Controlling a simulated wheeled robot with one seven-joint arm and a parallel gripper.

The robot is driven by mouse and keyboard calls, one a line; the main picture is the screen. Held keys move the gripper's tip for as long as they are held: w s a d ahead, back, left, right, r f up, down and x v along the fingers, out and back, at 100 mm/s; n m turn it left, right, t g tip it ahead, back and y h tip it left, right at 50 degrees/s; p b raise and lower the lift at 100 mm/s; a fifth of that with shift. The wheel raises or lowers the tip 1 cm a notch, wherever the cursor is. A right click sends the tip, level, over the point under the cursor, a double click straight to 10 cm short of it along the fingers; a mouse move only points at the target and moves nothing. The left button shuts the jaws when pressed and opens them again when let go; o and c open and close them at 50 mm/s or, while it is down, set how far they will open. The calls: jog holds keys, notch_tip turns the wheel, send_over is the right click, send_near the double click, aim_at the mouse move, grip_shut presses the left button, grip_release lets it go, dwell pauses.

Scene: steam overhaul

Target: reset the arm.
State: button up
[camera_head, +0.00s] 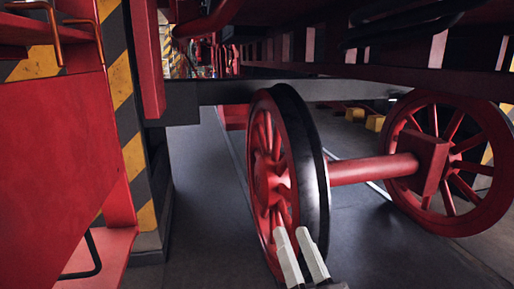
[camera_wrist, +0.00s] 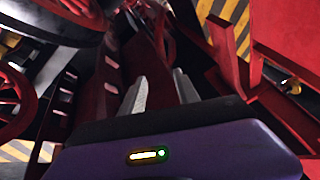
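My gripper (camera_head: 301,254) shows at the bottom centre of the head view, its two pale fingers pointing up in front of the lower part of a red spoked wheel (camera_head: 268,180). In the wrist view my gripper (camera_wrist: 161,88) has its two grey fingers apart, with a gap between them and nothing held. Whether a fingertip touches the wheel cannot be told. Most of my arm is out of the head view.
A red axle (camera_head: 372,169) joins the near wheel to another red wheel (camera_head: 452,165) at right. Red locomotive framework hangs overhead. A yellow-and-black striped pillar (camera_head: 127,130) and a red panel (camera_head: 60,165) stand at left. Grey floor (camera_head: 205,215) is clear between pillar and wheel.

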jog(key=s+d+f+g+h, duration=0.2)
jog(key=s+d+f, duration=0.2)
jog(key=s+f, duration=0.3)
jog(key=s+d+f+n+g+h, duration=0.1)
jog(key=s+d+f, duration=0.4)
jog(key=s, duration=1.2)
jog(key=s+d+f+g+h, duration=0.3)
jog(key=s+f, duration=0.5)
jog(key=s, duration=0.4)
jog(key=shift+s+d+f+g+h, duration=0.3)
jog(key=shift+d+f+g+h, duration=0.1)
jog(key=shift+d+g, duration=0.3)
